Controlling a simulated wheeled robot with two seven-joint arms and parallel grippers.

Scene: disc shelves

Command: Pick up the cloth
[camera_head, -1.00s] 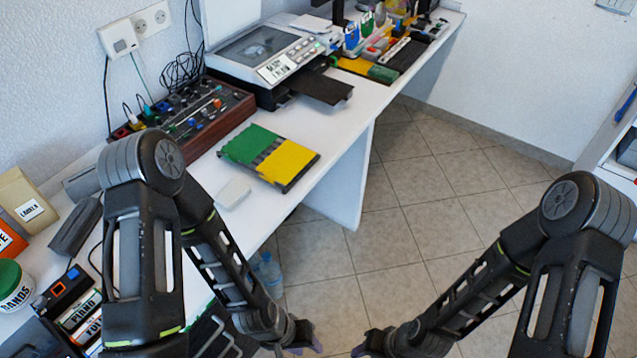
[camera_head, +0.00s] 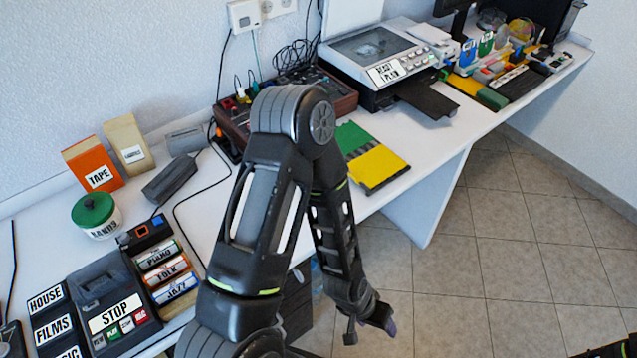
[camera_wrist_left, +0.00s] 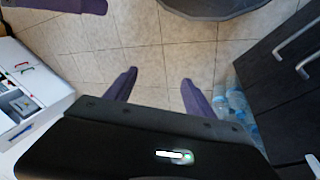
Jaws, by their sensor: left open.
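I cannot make out a cloth in either view. Part of the white table (camera_head: 420,155) is hidden behind my left arm. My left gripper (camera_head: 370,328) hangs past the table's front edge, over the tiled floor, in the head view. In the left wrist view its two purple fingers (camera_wrist_left: 160,92) stand apart with only floor between them; it is open and empty.
Water bottles (camera_wrist_left: 235,105) stand beside a dark cabinet (camera_wrist_left: 285,75). The floor (camera_head: 480,270) is open at right.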

